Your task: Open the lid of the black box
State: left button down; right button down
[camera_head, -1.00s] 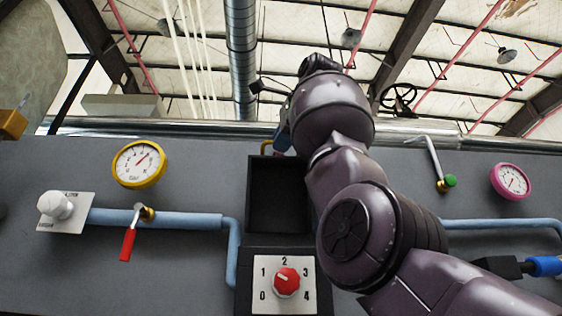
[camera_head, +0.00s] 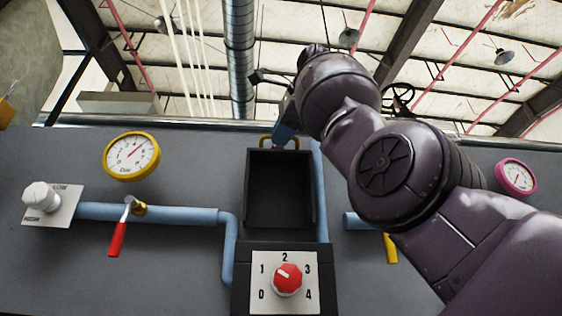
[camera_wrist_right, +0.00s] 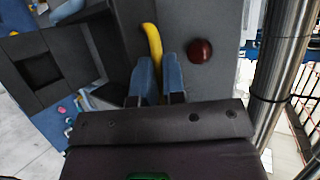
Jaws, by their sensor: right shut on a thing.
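The black box (camera_head: 310,190) stands upright in the middle of the grey panel in the head view. Its dark hollow inside faces me. A yellow handle (camera_head: 294,142) sits at its top edge. My right gripper (camera_head: 281,137) comes from above right to this handle. In the right wrist view the yellow handle (camera_wrist_right: 151,40) runs between the blue fingers of my right gripper (camera_wrist_right: 157,72), which are shut on it. The wrist covers the handle's lower end there. I cannot tell exactly where lid and box meet. My left gripper is out of view.
A red knob (camera_head: 287,279) on a numbered plate is below the box. A blue pipe (camera_head: 160,214), red lever (camera_head: 117,239) and yellow gauge (camera_head: 131,156) are left of it. A pink gauge (camera_head: 515,177) is at right. My right arm covers much of the right panel.

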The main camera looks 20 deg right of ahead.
jog(key=shift+s, duration=0.1)
jog(key=c, duration=1.2)
grip_release()
jog(key=shift+s+a, duration=0.1)
jog(key=v, duration=1)
jog(key=shift+s+r, duration=0.2)
jog(key=shift+s, duration=0.1)
